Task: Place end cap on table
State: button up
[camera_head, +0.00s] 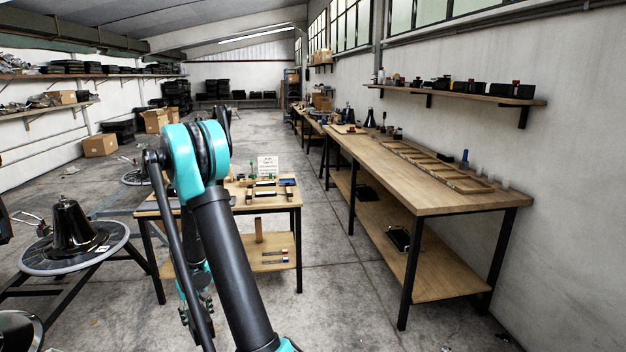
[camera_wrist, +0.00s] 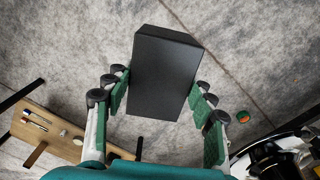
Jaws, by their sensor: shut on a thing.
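My gripper (camera_wrist: 162,84) is shut on a dark, box-shaped piece, the end cap (camera_wrist: 165,72), with green finger pads on both sides of it. Bare concrete floor shows behind the cap in the wrist view. In the head view my arm hides most of the gripper, and I cannot make out the cap there. A small wooden table (camera_head: 283,202) with black legs stands just beyond my arm. It bears several small dark parts and a white sign, and has a lower shelf (camera_head: 277,262). A wooden surface with small tools (camera_wrist: 55,128) shows at the wrist view's lower left.
A long wooden workbench (camera_head: 445,192) runs along the right wall, with a wooden frame on top. A round stand (camera_head: 95,258) bearing a black cone-shaped base is at the left. A small orange-and-green round thing (camera_wrist: 243,117) lies apart from the gripper. Floor between table and workbench is clear.

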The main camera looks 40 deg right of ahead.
aim_at(287, 177)
jog(key=i+l+z, duration=0.1)
jog(key=i+l, duration=0.15)
jog(key=l, duration=0.25)
jog(key=i+l+z, duration=0.15)
jog(key=l, duration=0.3)
jog(key=i+l+z, duration=0.1)
jog(key=i+l, duration=0.6)
jog(key=l, duration=0.2)
jog(key=i+l, duration=0.3)
jog(key=l, duration=0.15)
jog(key=i+l, duration=0.3)
jog(key=l, duration=0.2)
jog(key=i+l, duration=0.3)
jog(key=l, duration=0.15)
